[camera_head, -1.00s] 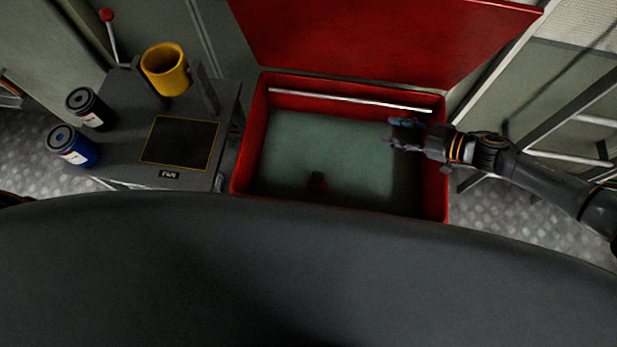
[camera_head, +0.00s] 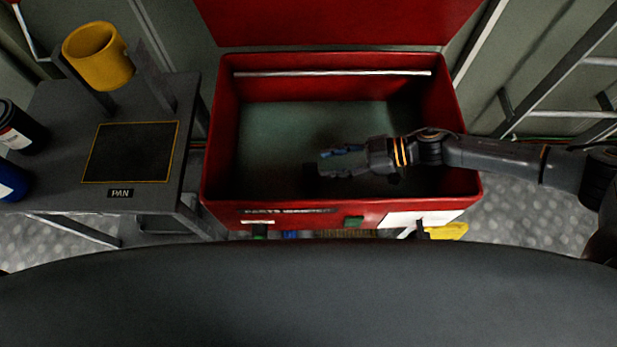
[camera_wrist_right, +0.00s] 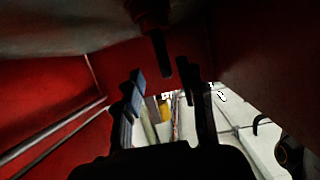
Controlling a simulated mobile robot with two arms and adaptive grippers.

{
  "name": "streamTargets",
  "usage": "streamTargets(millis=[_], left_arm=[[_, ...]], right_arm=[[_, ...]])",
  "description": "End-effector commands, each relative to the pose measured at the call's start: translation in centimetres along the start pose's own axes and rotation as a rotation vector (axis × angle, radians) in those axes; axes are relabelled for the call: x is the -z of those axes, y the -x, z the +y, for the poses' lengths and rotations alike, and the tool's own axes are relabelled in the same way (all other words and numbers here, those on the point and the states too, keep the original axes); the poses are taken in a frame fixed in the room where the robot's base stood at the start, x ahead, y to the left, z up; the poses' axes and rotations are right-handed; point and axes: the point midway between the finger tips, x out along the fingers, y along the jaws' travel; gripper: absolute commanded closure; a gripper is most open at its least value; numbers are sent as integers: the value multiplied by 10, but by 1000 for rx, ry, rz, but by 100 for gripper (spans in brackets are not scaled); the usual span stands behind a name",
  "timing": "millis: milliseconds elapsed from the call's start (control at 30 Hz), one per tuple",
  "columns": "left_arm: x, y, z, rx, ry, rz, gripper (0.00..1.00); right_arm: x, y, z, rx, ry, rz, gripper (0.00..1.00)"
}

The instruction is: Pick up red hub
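The red hub is most likely the dark red piece with a dark stem (camera_wrist_right: 150,14) at the top of the right wrist view. It stands out from the grey-green basin surface, and much of it is in shadow. In the head view a dark shape (camera_head: 308,172) just left of my right fingertips may be the same piece; its colour is hard to tell. My right gripper (camera_head: 328,161) is inside the red parts washer (camera_head: 212,165). In the right wrist view its two fingers (camera_wrist_right: 167,95) are apart with nothing between them. My left gripper is out of view.
The washer's red lid (camera_head: 335,20) stands open behind, and a pale bar (camera_head: 330,73) runs along the back wall. A ladder (camera_head: 560,75) is at right.

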Motion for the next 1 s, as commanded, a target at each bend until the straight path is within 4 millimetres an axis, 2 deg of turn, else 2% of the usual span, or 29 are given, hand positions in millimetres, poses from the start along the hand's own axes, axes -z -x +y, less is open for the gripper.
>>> streamTargets(millis=[400,700,900,1000], left_arm=[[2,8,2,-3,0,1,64],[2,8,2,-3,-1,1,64],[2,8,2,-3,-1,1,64],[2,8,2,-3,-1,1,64]], right_arm=[[-1,-54,-6,0,-2,0,60],[-2,-59,-6,-1,-2,0,60],[-2,-58,-6,-1,-2,0,100],[-2,-58,-6,-1,-2,0,100]])
